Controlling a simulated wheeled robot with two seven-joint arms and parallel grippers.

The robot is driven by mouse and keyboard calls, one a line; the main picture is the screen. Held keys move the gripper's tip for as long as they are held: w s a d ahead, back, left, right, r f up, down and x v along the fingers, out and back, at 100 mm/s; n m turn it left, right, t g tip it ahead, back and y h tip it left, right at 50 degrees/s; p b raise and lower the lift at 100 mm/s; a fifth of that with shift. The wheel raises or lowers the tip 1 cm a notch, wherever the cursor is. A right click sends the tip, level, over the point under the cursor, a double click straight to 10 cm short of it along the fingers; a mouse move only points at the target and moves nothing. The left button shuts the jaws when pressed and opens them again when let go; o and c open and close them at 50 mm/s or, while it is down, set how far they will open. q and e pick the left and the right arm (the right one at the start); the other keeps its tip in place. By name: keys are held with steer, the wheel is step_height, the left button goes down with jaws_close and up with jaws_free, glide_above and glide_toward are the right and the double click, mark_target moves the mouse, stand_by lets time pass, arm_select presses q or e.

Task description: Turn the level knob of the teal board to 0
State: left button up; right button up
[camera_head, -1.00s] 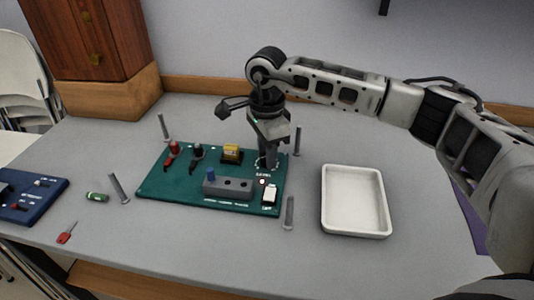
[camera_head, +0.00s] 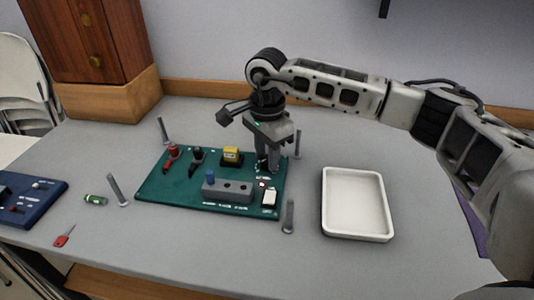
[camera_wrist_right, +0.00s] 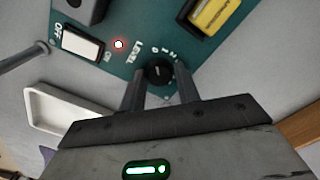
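The teal board (camera_head: 160,192) lies on the table. Its level knob (camera_wrist_right: 158,73) is black and round with a short pale mark, beside the printed word LEVEL in the right wrist view. The mark runs roughly towards the top of that picture, near the small printed digits; which digit it meets is too small to tell. My right gripper (camera_wrist_right: 160,80) is open, with one finger on each side of the knob and a gap to it. My left gripper is out of view.
The board also bears a yellow block (camera_head: 231,154), red and black levers, a grey block (camera_head: 228,189) and a white switch (camera_head: 269,198). Grey posts stand around it. A white tray (camera_head: 327,215) is at right, a blue board (camera_head: 40,205) at left. A red key (camera_head: 64,236) lies in front.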

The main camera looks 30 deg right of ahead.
mark_target(266, 159)
steer(key=shift+o, duration=1.2)
step_height(266, 159, up, 16)
steer(key=p, duration=0.1)
steer(key=shift+s, duration=0.15)
